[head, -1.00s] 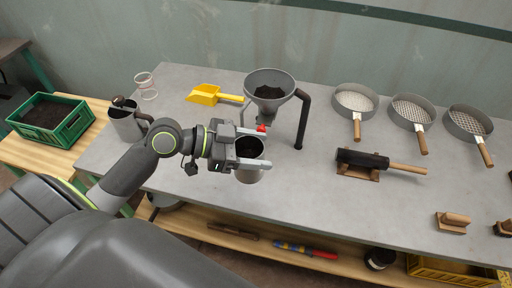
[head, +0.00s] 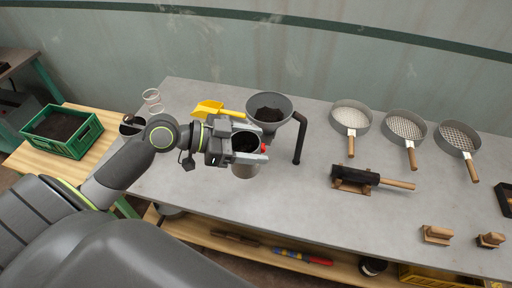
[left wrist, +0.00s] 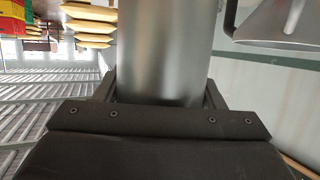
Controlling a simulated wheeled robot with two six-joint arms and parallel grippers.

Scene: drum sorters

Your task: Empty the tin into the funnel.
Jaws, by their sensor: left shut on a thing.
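The tin (head: 245,169) is a grey metal cylinder with dark material inside, upright or nearly so. My left gripper (head: 248,153) is shut around it and holds it in front of the funnel. The tin fills the middle of the left wrist view (left wrist: 160,50) between the two fingers. The grey funnel (head: 289,106) stands just behind and to the right of the tin, with dark material in its bowl. A dark bent post (head: 299,145) stands at its right side. Part of the funnel seems to show at upper right in the left wrist view (left wrist: 285,25). My right gripper is not in view.
A yellow scoop (head: 210,109) lies behind my left arm. Several round sieves (head: 405,127) lie at the right, and a dark roller with a wooden handle (head: 357,174) rests in front of them. A green crate of dark material (head: 88,140) stands far left. The front middle table is clear.

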